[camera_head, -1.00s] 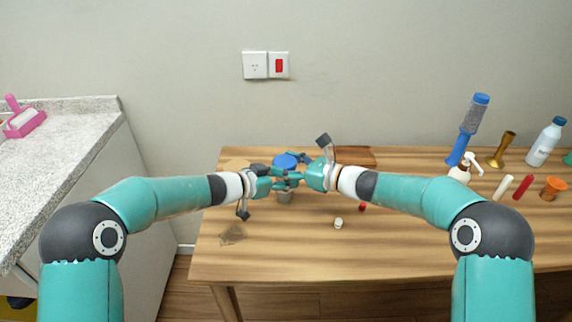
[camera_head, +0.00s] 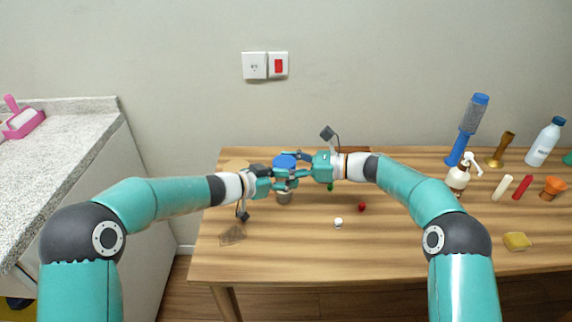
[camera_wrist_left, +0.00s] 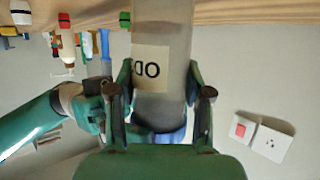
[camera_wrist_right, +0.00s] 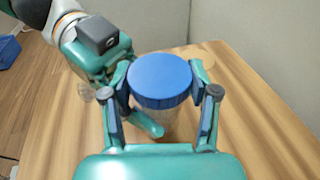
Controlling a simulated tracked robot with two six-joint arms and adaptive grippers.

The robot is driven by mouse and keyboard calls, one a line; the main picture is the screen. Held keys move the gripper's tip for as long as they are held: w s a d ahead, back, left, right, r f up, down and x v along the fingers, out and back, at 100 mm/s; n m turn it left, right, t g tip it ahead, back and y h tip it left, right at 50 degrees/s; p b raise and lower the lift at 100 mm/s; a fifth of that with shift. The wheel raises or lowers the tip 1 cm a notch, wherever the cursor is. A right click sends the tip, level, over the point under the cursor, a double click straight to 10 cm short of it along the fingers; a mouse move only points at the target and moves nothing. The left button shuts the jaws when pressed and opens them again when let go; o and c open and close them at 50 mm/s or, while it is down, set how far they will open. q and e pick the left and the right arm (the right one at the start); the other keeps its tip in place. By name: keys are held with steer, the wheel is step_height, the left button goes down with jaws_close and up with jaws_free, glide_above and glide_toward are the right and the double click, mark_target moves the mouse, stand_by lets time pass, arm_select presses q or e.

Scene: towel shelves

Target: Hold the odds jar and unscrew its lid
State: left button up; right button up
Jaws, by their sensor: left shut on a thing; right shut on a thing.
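The odds jar is a translucent grey jar with a round blue lid (camera_head: 284,160). Its body (camera_head: 284,198) shows below the grippers, upright. My left gripper (camera_head: 272,180) is shut on the jar body; the left wrist view shows the body (camera_wrist_left: 165,25) between its fingers, with a partly visible "OD" label. My right gripper (camera_head: 298,170) is shut on the blue lid from the right. In the right wrist view the lid (camera_wrist_right: 160,78) sits between its two fingers, above the jar body. I cannot tell how far the lid is turned.
A white piece (camera_head: 338,222) and a red piece (camera_head: 362,207) lie on the wooden table (camera_head: 300,255). A brown thing (camera_head: 233,235) lies front left. The front middle is clear.

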steer(key=shift+r, duration=0.25)
steer(key=o, duration=1.5)
steer(key=shift+c, duration=0.2)
steer(key=shift+f, duration=0.1)
steer(key=shift+t, duration=0.3)
steer(key=shift+s+m+t+h, duration=0.15)
steer(key=shift+m+t+h, duration=0.65)
steer(key=shift+m+t, duration=0.8)
steer(key=shift+a+t, duration=0.1)
steer(key=shift+t, duration=0.2)
steer(key=shift+m+t+h, duration=0.6)
steer(key=shift+m+t, duration=0.1)
steer(key=shift+m+t+h, duration=0.7)
